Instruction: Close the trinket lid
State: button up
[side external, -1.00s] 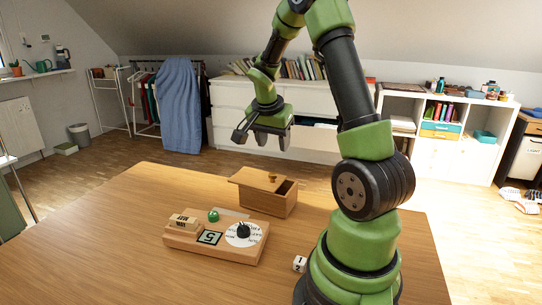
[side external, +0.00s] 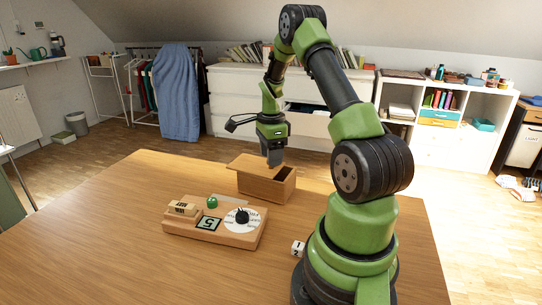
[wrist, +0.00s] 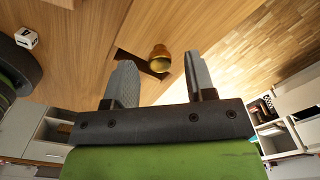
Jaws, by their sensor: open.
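The wooden trinket box (side external: 268,188) stands toward the back right of the table. Its flat lid (side external: 246,162) is slid partly off to the left and overhangs that side. A dark opening shows at the box's right end. In the wrist view, the lid's round brass-coloured knob (wrist: 159,58) appears between the fingertips, beside the dark opening (wrist: 138,60). My gripper (side external: 274,157) points down just over the lid, with its fingers apart. It hides the knob in the side view. I cannot tell whether the fingers touch the knob.
A wooden board (side external: 215,222) with a dial, a number tile, a green ball (side external: 212,202) and a small block stands in front of the box. A white die (side external: 298,248) lies near my base. The table's left and front areas are clear.

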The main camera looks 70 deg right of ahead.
jog(key=shift+f, duration=0.35)
grip_shut()
jog(key=s, duration=0.3)
jog(key=shift+s+a, duration=0.15)
jog(key=shift+s, duration=0.25)
grip_release()
